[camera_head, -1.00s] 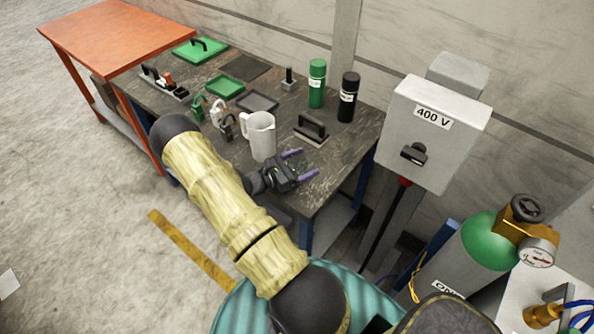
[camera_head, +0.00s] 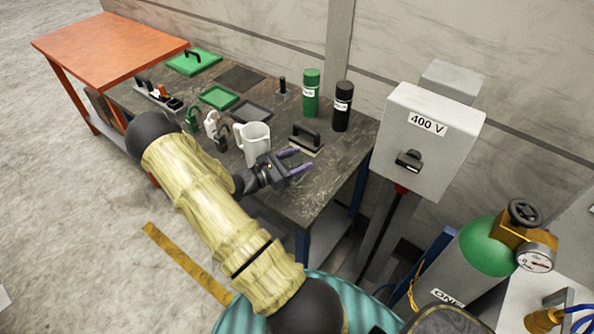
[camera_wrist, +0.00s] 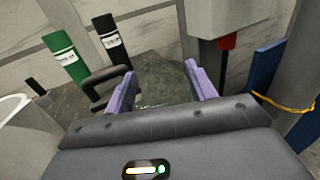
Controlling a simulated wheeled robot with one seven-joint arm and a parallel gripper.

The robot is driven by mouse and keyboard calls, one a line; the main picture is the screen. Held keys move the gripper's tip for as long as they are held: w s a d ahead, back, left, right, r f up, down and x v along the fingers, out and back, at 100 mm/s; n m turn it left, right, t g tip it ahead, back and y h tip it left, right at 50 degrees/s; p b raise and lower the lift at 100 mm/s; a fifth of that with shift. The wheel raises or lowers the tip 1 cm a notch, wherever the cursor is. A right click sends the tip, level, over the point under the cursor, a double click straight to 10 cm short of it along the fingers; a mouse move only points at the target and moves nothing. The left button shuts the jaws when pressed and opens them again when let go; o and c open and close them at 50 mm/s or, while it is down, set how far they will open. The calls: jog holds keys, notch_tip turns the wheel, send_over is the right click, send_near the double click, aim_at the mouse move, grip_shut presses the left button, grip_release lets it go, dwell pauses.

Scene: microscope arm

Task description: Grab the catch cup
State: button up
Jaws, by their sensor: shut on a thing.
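The catch cup appears to be the white cup with a handle (camera_head: 256,140), upright on the dark bench. Part of a white rounded shape, likely the same cup, shows at the left edge of the wrist view (camera_wrist: 14,112). My gripper (camera_head: 304,160) is to the right of the cup and apart from it, above the bench top. Its two purple fingers stand apart in the wrist view (camera_wrist: 160,82), with only bench surface visible between them. My forearm hides part of the bench's front side.
A black-handled block (camera_head: 306,138) stands just beyond the gripper. Green (camera_head: 311,95) and black (camera_head: 342,108) bottles stand behind it. Several padlocks (camera_head: 212,124) sit left of the cup. A 400 V switch box (camera_head: 425,135) is to the right.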

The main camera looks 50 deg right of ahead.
notch_tip(320, 180, up, 4)
jog(key=shift+r, duration=0.2)
dwell(0.5)
